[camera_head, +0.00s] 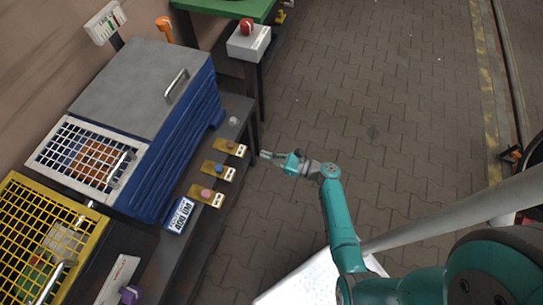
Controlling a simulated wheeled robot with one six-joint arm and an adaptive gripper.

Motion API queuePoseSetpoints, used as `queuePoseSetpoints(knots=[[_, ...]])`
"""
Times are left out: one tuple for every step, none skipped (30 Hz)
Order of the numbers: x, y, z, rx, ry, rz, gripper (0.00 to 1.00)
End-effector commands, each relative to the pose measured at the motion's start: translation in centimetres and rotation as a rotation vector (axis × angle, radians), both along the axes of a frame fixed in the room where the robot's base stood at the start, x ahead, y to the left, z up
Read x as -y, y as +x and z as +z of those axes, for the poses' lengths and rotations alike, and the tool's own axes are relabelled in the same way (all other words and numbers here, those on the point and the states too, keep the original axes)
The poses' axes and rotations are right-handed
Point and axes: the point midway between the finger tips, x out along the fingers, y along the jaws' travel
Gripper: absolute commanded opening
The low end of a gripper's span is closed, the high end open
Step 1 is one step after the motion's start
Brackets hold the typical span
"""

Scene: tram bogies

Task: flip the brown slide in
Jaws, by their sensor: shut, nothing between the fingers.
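Three brass-coloured slide plates sit along the front of the dark bench. The farthest plate (241,149) bears a small brownish knob (231,146), which looks like the brown slide. The middle plate has a blue knob (220,170), and the nearest has a pink knob (206,193). My gripper (266,154) is shut and empty, just right of the farthest plate, with its fingertips pointing left towards it. A small gap seems to lie between them. The exact position of the brown slide is too small to tell.
A blue cabinet (187,150) with a grey lid and a white grid cover stands behind the plates. A yellow mesh cover (45,235) is at lower left. A grey box with a red knob (249,41) stands beyond. The paved floor (370,100) to the right is clear.

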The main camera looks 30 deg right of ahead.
Motion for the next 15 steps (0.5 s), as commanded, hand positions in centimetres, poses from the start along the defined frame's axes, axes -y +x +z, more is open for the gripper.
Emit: queuePoseSetpoints(knots=[[-0.7, 0.7, 0.0, 0.0, 0.0, 0.006, 0.0], [-1.0, 1.0, 0.0, 0.0, 0.0, 0.005, 0.0], [-1.3, 1.6, 0.0, 0.0, 0.0, 0.005, 0.0], [-1.6, 2.0, 0.0, 0.001, 0.001, 0.005, 0.0], [-1.9, 2.5, 0.0, 0.0, 0.0, 0.004, 0.0], [-2.4, 3.0, 0.0, 0.0, 0.0, 0.005, 0.0], [-2.6, 3.5, 0.0, 0.001, -0.001, 0.004, 0.0], [-3.0, 3.9, 0.0, 0.001, -0.001, 0.005, 0.0], [-3.4, 4.4, 0.0, 0.001, -0.001, 0.004, 0.0], [-3.7, 4.8, 0.0, 0.001, -0.001, 0.004, 0.0], [-3.9, 5.2, 0.0, 0.001, -0.001, 0.004, 0.0], [-4.3, 5.7, 0.0, 0.001, -0.001, 0.004, 0.0], [-4.6, 6.1, 0.0, 0.001, -0.001, 0.004, 0.0], [-4.8, 6.4, 0.0, 0.001, -0.001, 0.003, 0.0], [-5.0, 6.8, 0.0, 0.0, 0.0, 0.003, 0.0]])
